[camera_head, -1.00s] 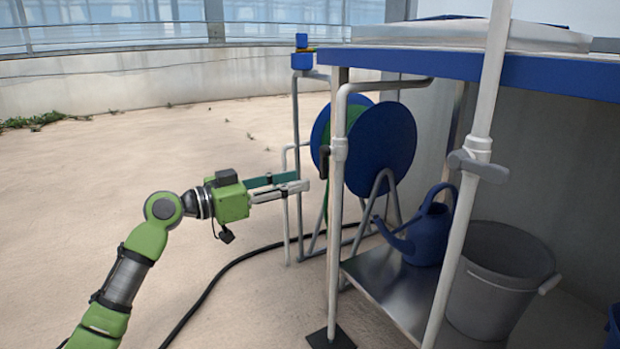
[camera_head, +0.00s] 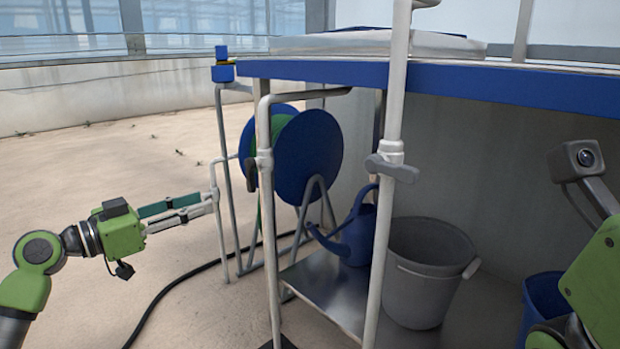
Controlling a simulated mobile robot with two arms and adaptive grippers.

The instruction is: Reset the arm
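My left gripper (camera_head: 208,204) is on the left, its arm coming in from the left edge. Its two long fingers, one with a teal side, point right toward the table's front pipe leg. The fingers lie close together in this view, and I cannot tell whether a gap is between them. Nothing shows held at their tips. Part of my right arm (camera_head: 597,275) shows at the right edge, with a small camera above it. Its gripper fingers are out of view.
A blue-topped table (camera_head: 450,82) stands on white pipe legs (camera_head: 393,150). Beneath it are a blue watering can (camera_head: 357,235), a grey bucket (camera_head: 425,275) and a metal shelf (camera_head: 325,290). A blue hose reel (camera_head: 308,155) stands behind. The floor at left is open, crossed by a black hose.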

